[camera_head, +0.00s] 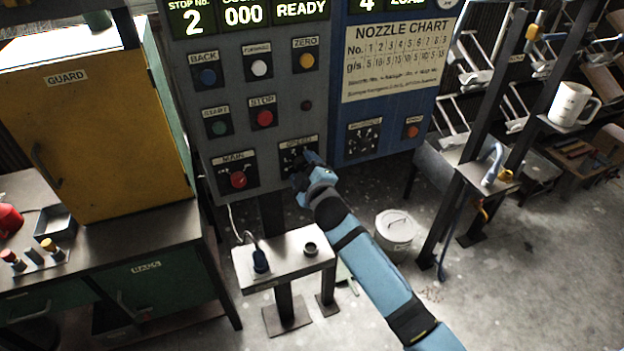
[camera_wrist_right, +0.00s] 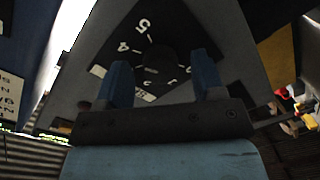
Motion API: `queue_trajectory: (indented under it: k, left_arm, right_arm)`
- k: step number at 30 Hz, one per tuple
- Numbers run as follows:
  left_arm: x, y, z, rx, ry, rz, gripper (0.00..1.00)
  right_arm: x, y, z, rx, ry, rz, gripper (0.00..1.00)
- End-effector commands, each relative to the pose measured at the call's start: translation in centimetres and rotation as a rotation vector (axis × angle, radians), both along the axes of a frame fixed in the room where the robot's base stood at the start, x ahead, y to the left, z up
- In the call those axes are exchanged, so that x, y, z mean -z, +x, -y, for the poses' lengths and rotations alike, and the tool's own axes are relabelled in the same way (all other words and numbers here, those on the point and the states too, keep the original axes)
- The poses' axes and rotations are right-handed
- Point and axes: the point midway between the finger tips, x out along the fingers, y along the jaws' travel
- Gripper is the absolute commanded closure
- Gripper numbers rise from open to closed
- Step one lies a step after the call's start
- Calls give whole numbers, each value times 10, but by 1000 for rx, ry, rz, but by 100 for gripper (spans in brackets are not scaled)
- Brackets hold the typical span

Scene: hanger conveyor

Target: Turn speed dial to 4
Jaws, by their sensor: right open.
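The speed dial (camera_head: 291,158) is a black plate with white marks under a SPEED label, low on the grey control panel. My right gripper (camera_head: 304,172) is at it and hides part of it in the head view. In the right wrist view the dial face (camera_wrist_right: 133,30) shows the numbers 5 and 4 and, less clearly, lower ones. The dark knob (camera_wrist_right: 162,62) is between the two blue fingers of the open right gripper (camera_wrist_right: 161,75), or just beyond them. Contact and the knob's pointing direction cannot be told. My left gripper is not in view.
The red MAIN knob (camera_head: 238,180) is left of the dial. The red STOP button (camera_head: 264,118) and green START button (camera_head: 219,128) are above. A blue panel (camera_head: 385,120) stands to the right. A small table (camera_head: 285,262) and white bucket (camera_head: 397,232) are below.

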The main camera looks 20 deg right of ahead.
Motion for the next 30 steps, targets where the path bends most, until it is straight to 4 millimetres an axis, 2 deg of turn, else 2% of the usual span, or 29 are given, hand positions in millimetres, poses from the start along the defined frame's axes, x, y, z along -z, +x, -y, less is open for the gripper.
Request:
queue_trajectory:
  k: [5, 12, 18, 24, 30]
  left_arm:
    - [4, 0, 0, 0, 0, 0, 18]
    - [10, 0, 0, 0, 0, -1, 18]
    - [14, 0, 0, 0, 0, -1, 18]
    - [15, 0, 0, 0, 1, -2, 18]
    - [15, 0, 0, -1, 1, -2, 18]
  right_arm:
    - [0, -29, 1, -1, 0, 0, 37]
    - [-3, -85, 3, -1, 1, -2, 37]
    - [-6, -119, 4, -1, 1, 0, 37]
    - [-8, -133, 4, 0, 1, -1, 37]
    - [-8, -134, 5, -1, 0, -1, 37]
